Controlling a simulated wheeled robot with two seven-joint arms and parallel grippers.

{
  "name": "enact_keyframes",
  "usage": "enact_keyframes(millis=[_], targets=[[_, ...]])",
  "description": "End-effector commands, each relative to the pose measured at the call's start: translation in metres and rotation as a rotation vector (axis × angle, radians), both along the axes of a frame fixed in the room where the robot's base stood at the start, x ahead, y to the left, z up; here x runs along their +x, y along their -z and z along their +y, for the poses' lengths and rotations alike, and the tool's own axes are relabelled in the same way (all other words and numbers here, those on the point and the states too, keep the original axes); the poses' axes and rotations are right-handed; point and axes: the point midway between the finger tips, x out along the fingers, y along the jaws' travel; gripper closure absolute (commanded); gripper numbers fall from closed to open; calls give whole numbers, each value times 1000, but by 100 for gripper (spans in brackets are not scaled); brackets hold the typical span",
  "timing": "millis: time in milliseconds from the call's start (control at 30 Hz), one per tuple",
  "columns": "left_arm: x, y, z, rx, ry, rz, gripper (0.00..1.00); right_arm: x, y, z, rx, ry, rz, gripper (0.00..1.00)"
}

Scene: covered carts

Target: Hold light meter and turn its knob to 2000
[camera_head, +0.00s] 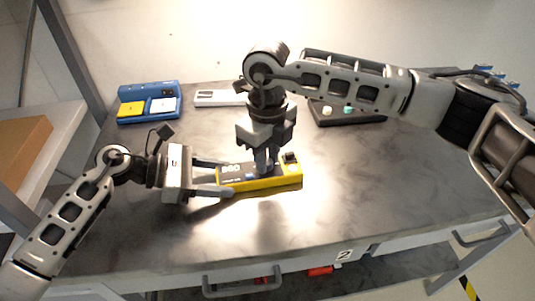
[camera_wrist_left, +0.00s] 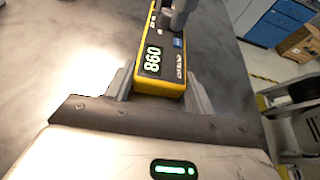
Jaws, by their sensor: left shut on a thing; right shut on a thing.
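The light meter (camera_head: 285,182) is a yellow and dark box lying on the dark table, with a lit display at its left end. In the left wrist view the meter (camera_wrist_left: 148,84) shows the display reading 860. My left gripper (camera_head: 228,178) is shut on the meter's display end from the left, one finger on each side. My right gripper (camera_head: 265,165) points down from above onto the middle of the meter's top face and is shut on the knob. The knob itself is hidden behind the right fingers. A small dark block stands at the meter's right end.
At the back left of the table (camera_head: 130,230) stands a blue device (camera_head: 149,88) with yellow and white panels. A pale flat device (camera_head: 220,98) lies behind my right gripper, and a dark box with light knobs (camera_head: 327,117) lies right of it. The table's front and right are clear.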

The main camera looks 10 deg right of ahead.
Motion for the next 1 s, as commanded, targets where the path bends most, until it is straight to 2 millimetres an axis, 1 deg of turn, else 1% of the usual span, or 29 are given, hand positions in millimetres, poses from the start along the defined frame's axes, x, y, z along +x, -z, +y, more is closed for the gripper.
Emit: enact_keyframes(millis=[200, 567, 600, 667, 700, 1000], targets=[[-1, 0, 0, 0, 2, 0, 75, 0, -1, 0, 0, 33, -2, 100], [-1, 0, 0, 0, 3, -1, 75, 1, -1, 0, 0, 37, -2, 100], [-1, 0, 0, 0, 3, -1, 75, 1, -1, 0, 0, 37, -2, 74], [-1, 0, 0, 0, 3, -1, 75, 1, -1, 0, 0, 37, -2, 58], [-1, 0, 0, 0, 2, 0, 75, 1, -1, 0, 0, 37, -2, 55], [0, 0, 0, 0, 1, -1, 75, 1, -3, 0, 0, 36, -2, 55]])
